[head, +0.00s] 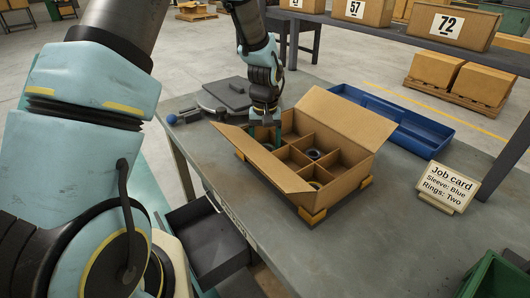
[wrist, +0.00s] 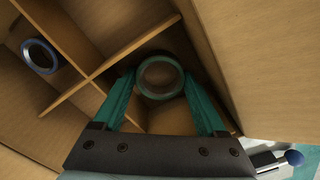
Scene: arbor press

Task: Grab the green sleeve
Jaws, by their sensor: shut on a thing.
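The cardboard box (head: 345,122) stands open on the grey bench, with dividers making several compartments. My gripper (head: 264,132) reaches down into a compartment at its back left. In the wrist view my gripper's teal fingers (wrist: 161,88) are shut on the green sleeve (wrist: 160,78), one on each side. The sleeve looks like a dull green ring seen from above, in a corner compartment. In the head view the sleeve is hidden by the gripper and box wall. A blue-rimmed round piece (wrist: 40,56) sits in another compartment, apart from my fingers.
The job card (head: 446,187) reads "Sleeve: Blue, Rings: Two". A blue tray (head: 425,137) lies behind the box. A dark press-like object with a blue knob (head: 171,119) is at the left. An open drawer (head: 205,245) hangs below the bench.

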